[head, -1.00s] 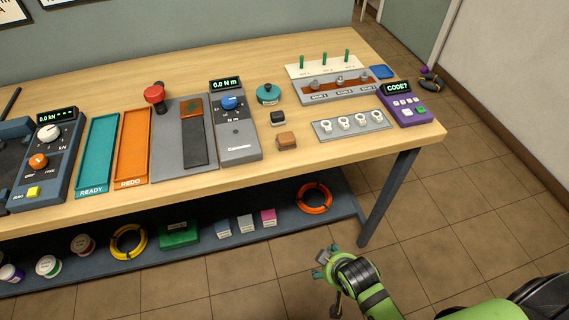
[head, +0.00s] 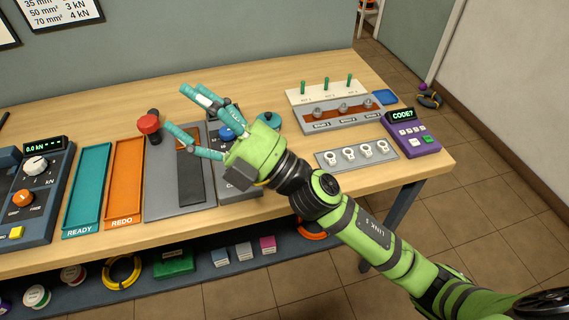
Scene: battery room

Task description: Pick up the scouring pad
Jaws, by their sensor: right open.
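I cannot tell for sure which thing is the scouring pad. A small flat blue square (head: 386,97) lies at the table's back right, beside the rack. A small brown block and a small dark block seen before near the table's middle are now hidden behind my right arm. My right gripper (head: 178,108) is open and empty, its teal fingers spread above the table near the grey plate (head: 160,196) and the red knob (head: 149,124). It is well left of the blue square. My left gripper is out of view.
A teal READY tray (head: 90,188) and an orange REDO tray (head: 126,180) lie at the left. The torque meter is partly covered by my gripper. At the right stand a peg rack (head: 342,118), a hook plate (head: 357,153) and a purple keypad (head: 410,134).

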